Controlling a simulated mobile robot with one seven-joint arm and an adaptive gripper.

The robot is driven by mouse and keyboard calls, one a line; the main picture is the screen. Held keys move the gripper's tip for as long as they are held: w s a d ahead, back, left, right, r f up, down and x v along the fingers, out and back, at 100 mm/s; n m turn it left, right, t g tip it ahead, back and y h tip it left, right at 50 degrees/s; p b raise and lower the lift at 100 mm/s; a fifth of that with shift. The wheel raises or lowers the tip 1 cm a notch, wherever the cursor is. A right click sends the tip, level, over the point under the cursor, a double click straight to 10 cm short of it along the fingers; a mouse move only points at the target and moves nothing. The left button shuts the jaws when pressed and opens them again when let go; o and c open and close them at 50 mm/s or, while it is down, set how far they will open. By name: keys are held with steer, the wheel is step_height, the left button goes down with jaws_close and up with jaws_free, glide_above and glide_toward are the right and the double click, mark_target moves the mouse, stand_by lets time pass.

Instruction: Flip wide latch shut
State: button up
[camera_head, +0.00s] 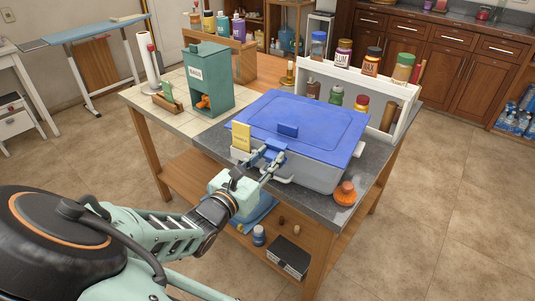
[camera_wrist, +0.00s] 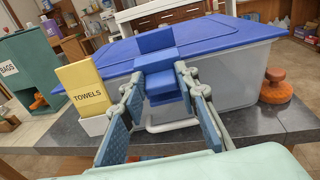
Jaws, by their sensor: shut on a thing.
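A grey, translucent bin (camera_head: 315,175) with a blue lid (camera_head: 325,122) stands on the counter. At its front rim is the wide blue latch (camera_head: 274,152); it also shows in the wrist view (camera_wrist: 160,62), sticking out toward me below a raised blue block (camera_wrist: 155,40) on the lid. My gripper (camera_head: 264,158) is at the bin's front. Its two fingers (camera_wrist: 163,88) are on either side of the latch's lower part and shut on it. The fingers partly cover the latch's sides, and I cannot tell whether it is fastened.
A yellow TOWELS card (camera_wrist: 85,90) stands just left of the latch. A teal BAGS box (camera_head: 208,80) stands on the left, an orange knobbed object (camera_head: 345,193) at the right front corner. A white rack (camera_head: 340,75) with jars stands behind the bin.

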steer(key=p, duration=0.1)
steer(key=r+g+p, duration=0.1)
steer(key=p, duration=0.1)
steer(key=shift+w+d, duration=0.2)
steer(key=shift+w, duration=0.05)
steer(key=shift+w+f+g+y+p, duration=0.1)
steer(key=shift+f+g+y+p, duration=0.1)
steer(key=shift+g+y+p, duration=0.35)
steer(key=shift+f, duration=0.1)
steer(key=o, duration=1.1)
steer(key=shift+o, duration=0.2)
steer(key=v, duration=1.2)
steer(key=shift+f, duration=0.1)
